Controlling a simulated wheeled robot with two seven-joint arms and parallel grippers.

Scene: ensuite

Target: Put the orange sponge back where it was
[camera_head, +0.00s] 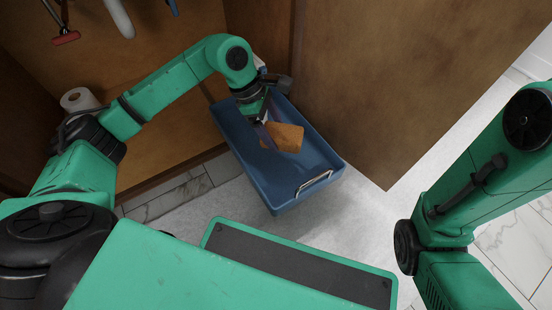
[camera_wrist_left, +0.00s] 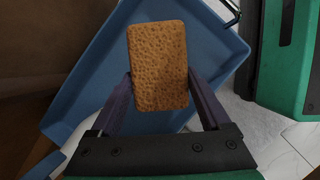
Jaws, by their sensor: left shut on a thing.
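The orange sponge (camera_head: 286,137) is a flat porous block. My left gripper (camera_head: 268,136) is shut on it, over the blue tray (camera_head: 318,162). In the left wrist view the sponge (camera_wrist_left: 158,66) stands between the two purple fingers of the left gripper (camera_wrist_left: 160,88), with the blue tray (camera_wrist_left: 90,80) behind it. I cannot tell from these views whether the sponge touches the tray floor. Of my right arm only green links show at the right of the head view; its gripper is out of view.
The tray, with a metal handle (camera_head: 314,183) at its near end, sticks out of a wooden cabinet. A brown door panel (camera_head: 390,80) stands at its right. A white paper roll (camera_head: 79,99) is at the left inside the cabinet. Pale floor (camera_head: 350,215) lies in front.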

